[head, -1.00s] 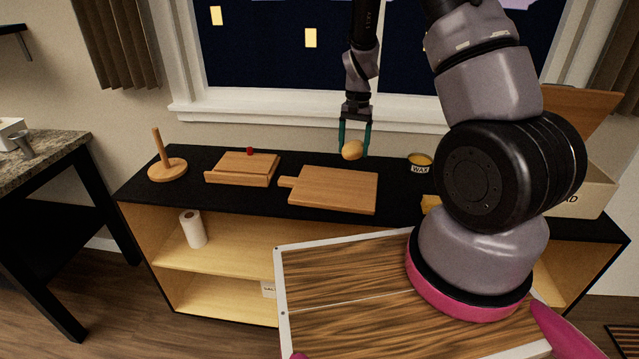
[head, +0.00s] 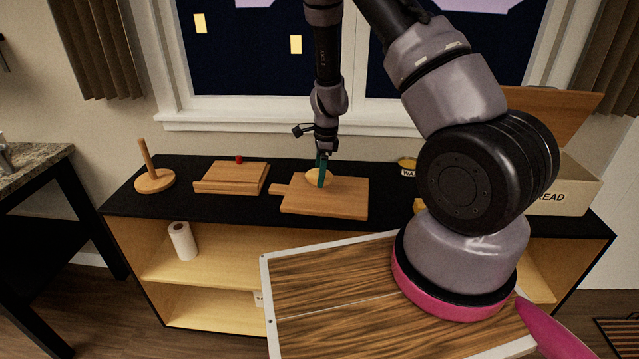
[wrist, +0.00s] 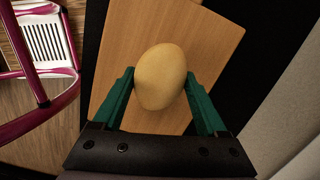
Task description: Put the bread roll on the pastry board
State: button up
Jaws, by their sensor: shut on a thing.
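The bread roll (head: 312,177), pale tan and rounded, is between the green fingers of my gripper (head: 321,178). In the wrist view the roll (wrist: 160,78) sits between the two fingertips of my gripper (wrist: 159,77), which is shut on it. Below it is the wooden pastry board (head: 345,200), a flat rectangle with a short handle on its left, lying on the black cabinet top. The board (wrist: 120,50) also fills the middle of the wrist view under the roll. I cannot tell whether the roll touches the board. A finger partly hides the roll in the head view.
Left of the board are a wooden box with a red knob (head: 231,179) and an upright wooden peg on a round base (head: 154,181). A WAX tin (head: 407,167) and a bread box (head: 560,190) stand right. The window wall is behind the cabinet top (head: 200,207).

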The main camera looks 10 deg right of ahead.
jog(key=shift+f, duration=1.65)
jog(key=shift+f, duration=0.15)
jog(key=o, duration=1.3)
